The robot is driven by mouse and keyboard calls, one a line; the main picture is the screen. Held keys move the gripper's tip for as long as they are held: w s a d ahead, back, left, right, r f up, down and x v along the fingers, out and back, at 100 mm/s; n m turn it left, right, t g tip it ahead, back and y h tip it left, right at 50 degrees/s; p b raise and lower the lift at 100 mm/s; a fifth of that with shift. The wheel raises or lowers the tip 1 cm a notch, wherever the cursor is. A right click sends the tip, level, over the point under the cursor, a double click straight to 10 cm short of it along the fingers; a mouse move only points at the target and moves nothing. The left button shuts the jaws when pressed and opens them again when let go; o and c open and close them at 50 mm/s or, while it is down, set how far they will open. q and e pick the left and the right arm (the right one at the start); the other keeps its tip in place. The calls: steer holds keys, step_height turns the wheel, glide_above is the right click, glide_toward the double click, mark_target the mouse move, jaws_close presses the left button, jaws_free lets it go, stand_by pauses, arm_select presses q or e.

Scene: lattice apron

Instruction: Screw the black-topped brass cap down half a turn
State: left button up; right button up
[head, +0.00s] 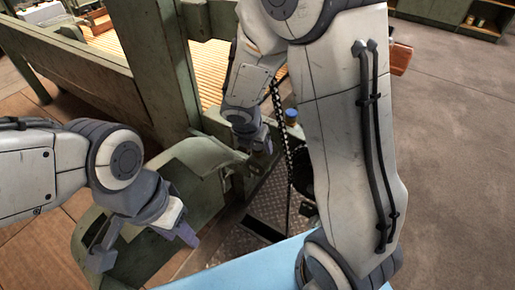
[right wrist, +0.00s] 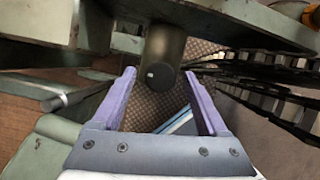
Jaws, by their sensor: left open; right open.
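A dark, brownish cylinder (right wrist: 163,58) with a small white mark on its end shows in the right wrist view. It lies just beyond and between the fingertips of my right gripper (right wrist: 160,82), which is open with nothing between its fingers. In the head view my right gripper (head: 258,143) is low among the machine parts, partly hidden by my arm. I cannot pick out the cap there. My left gripper (head: 146,245) is open and empty at the lower left, away from the cylinder.
A blue-topped fitting (head: 291,116) stands beside the right gripper. A black chain (head: 287,150) runs close by and also shows at the right of the right wrist view (right wrist: 270,62). Green posts (head: 160,60) and panels crowd the left. Patterned metal plate (head: 235,243) lies below.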

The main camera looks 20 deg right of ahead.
jaws_close()
steer(key=shift+m, duration=0.3)
steer(key=m+p, duration=0.1)
steer(key=m, duration=0.1)
steer(key=m+g+h+p, duration=0.1)
steer(key=m+p, duration=0.1)
steer(key=shift+w+r+g, duration=0.15)
steer(key=shift+g, duration=0.15)
steer(key=m+g+p, duration=0.1)
steer(key=m+p, duration=0.3)
steer(key=m, duration=0.1)
steer(key=shift+w+a+g, duration=0.1)
steer(key=shift+w+g, duration=0.1)
steer(key=shift+g, duration=0.2)
steer(key=m+p, duration=0.1)
steer(key=m, duration=0.1)
steer(key=m+g+p, duration=0.1)
steer(key=m+p, duration=0.1)
steer(key=shift+w+g, duration=0.1)
steer(key=shift+g, duration=0.2)
steer(key=shift+w+m+g+y+p, duration=0.1)
steer(key=shift+m+g+y+p, duration=0.3)
steer(key=shift+m+p, duration=0.85)
steer(key=shift+m+b, duration=0.3)
steer(key=shift+m, duration=0.25)
